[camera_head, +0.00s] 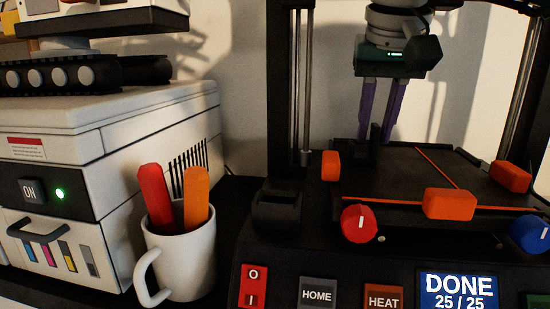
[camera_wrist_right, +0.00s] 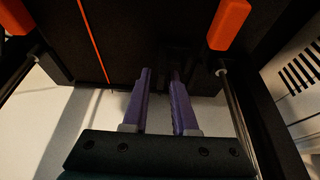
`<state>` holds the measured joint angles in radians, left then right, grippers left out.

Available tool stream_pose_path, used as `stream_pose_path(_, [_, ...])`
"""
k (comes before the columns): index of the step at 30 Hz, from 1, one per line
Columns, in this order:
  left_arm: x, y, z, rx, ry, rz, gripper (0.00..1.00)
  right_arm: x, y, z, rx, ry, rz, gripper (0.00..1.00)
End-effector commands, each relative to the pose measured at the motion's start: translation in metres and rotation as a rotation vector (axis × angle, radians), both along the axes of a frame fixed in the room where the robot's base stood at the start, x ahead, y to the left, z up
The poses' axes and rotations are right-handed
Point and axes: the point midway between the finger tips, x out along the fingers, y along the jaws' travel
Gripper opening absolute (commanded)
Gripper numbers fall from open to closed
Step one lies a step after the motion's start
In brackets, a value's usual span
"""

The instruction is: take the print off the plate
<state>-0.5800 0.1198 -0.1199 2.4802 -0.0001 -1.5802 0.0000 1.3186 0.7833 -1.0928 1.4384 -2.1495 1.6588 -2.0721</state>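My right gripper (camera_head: 376,140) points down over the back of the black print plate (camera_head: 400,180). Its two purple fingers are apart, also in the right wrist view (camera_wrist_right: 160,72). A small dark upright piece (camera_head: 375,132) stands near the fingertips at the back of the plate; it may be the print. It is black on black, and I cannot tell whether the fingers touch it. Orange tabs sit at the plate's left (camera_head: 331,165), front (camera_head: 449,204) and right (camera_head: 511,176). My left gripper is not in view.
The 3D printer's front panel has a red knob (camera_head: 358,223), a blue knob (camera_head: 531,234) and a screen reading DONE 25 / 25 (camera_head: 458,291). A white mug (camera_head: 180,262) with red and orange sticks stands left, before a white printer (camera_head: 60,150). Vertical rods (camera_head: 305,90) flank the plate.

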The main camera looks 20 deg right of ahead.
Motion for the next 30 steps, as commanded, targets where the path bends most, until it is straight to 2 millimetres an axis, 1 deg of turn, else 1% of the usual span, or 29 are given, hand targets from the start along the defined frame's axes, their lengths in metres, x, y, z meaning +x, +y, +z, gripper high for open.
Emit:
stream_pose_path(1, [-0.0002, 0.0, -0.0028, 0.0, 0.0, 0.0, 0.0, 0.0008, -0.0002, -0.0035, 0.0, 0.0, 0.001, 0.26])
stream_pose_path(8, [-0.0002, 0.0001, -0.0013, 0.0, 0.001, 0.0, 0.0, 0.0011, -0.0004, -0.002, 0.0, 0.0, 0.001, 0.25])
stream_pose_path(12, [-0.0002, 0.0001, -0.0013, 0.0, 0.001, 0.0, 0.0, 0.0011, -0.0003, -0.0019, 0.0, 0.0, 0.001, 0.09])
stream_pose_path(15, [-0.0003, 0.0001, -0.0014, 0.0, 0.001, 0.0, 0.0, 0.0011, -0.0003, -0.0019, 0.0, 0.0, 0.001, 0.0])
stream_pose_path(30, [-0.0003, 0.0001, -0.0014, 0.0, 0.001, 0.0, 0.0, 0.0011, -0.0003, -0.0018, 0.001, 0.0, 0.0, 0.0])
